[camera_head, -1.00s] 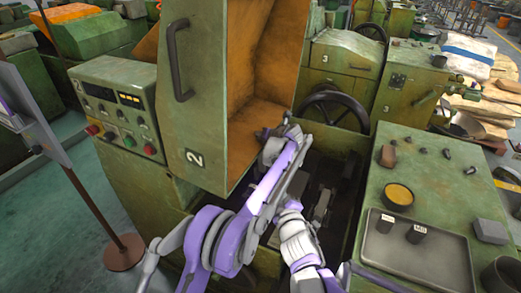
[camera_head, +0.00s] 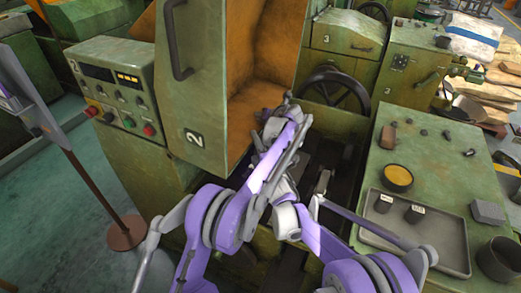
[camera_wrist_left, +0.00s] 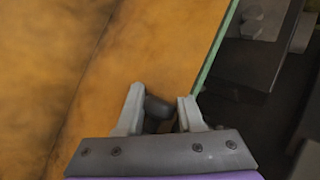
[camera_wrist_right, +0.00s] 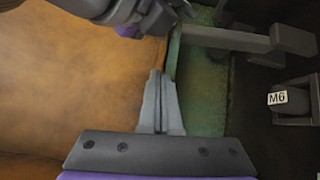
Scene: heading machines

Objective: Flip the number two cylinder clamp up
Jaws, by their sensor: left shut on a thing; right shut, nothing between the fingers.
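The machine marked 2 has a raised green cover (camera_head: 210,100) with an orange inside (camera_head: 262,90). My left gripper (camera_wrist_left: 158,112) is shut on a dark rounded piece (camera_wrist_left: 160,106) against the orange surface. In the head view my left gripper (camera_head: 287,108) is at the cover's right edge. My right gripper (camera_wrist_right: 160,78) is shut and empty, its tips beside the cover's edge. Its tips are hidden behind my left arm in the head view. A grey bar with a block end (camera_wrist_right: 292,39) lies ahead in the right wrist view. I cannot tell which part is the clamp.
A control panel (camera_head: 118,88) is at left. A block labelled M6 (camera_wrist_right: 290,98) is in the right wrist view. My arms cross closely.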

